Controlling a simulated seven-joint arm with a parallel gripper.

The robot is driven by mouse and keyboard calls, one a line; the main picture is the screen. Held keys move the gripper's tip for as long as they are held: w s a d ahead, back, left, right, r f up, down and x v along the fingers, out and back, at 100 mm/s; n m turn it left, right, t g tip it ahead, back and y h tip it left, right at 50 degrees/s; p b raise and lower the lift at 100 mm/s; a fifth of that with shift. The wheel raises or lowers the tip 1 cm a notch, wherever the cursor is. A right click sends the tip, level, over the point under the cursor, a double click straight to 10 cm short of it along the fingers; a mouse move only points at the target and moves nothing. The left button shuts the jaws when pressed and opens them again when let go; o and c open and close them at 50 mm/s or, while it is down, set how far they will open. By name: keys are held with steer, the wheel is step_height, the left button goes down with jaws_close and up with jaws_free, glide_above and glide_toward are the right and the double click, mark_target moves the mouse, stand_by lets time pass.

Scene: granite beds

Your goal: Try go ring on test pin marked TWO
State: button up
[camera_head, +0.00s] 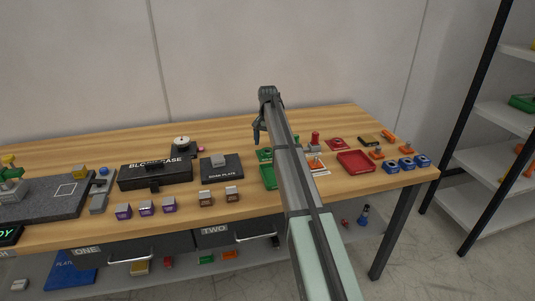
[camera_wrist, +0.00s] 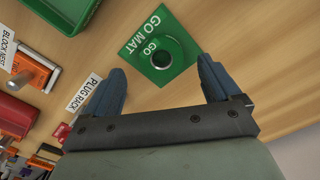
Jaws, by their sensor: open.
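The green go ring (camera_wrist: 162,54), marked GO, lies on the green GO MAT (camera_wrist: 140,46) in the wrist view, with a dark hole at its centre. My gripper (camera_wrist: 159,66) is open and empty, its blue-grey fingers pointing towards the mat with the ring between their lines of reach. The ring appears apart from both fingers. In the head view my gripper (camera_head: 258,135) hangs above the mat area, and the mat (camera_head: 265,154) is partly hidden by my arm.
A green tray (camera_wrist: 68,12) lies beside the mat, and a PLUG RACK label (camera_wrist: 84,93) is near my left finger. The head view shows a red tray (camera_head: 356,162), blue blocks (camera_head: 406,163), a black case (camera_head: 155,174) and a dark plate (camera_head: 222,169). Bare wood lies behind the mat.

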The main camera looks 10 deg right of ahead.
step_height(320, 180, down, 4)
steer(key=shift+w+r, duration=0.1)
steer(key=shift+r, duration=0.05)
steer(key=c, duration=1.3)
steer(key=shift+r, duration=0.15)
step_height(320, 180, up, 8)
steer(key=s+d+r+m, duration=0.1)
steer(key=s+d+r, duration=0.15)
steer(key=d, duration=0.45)
steer(key=s+d+r+m, duration=0.1)
steer(key=s+d, duration=0.2)
steer(key=d, duration=0.4)
steer(key=shift+s+d+n, duration=0.35)
steer(key=shift+s+d, duration=0.05)
steer(key=shift+s, duration=0.85)
steer(key=shift+s+d+n, duration=0.3)
steer(key=shift+s+d, duration=0.1)
steer(key=shift+s, duration=0.85)
steer(key=shift+s+d+n, duration=0.35)
steer(key=shift+s+d, duration=0.05)
steer(key=shift+s, duration=0.85)
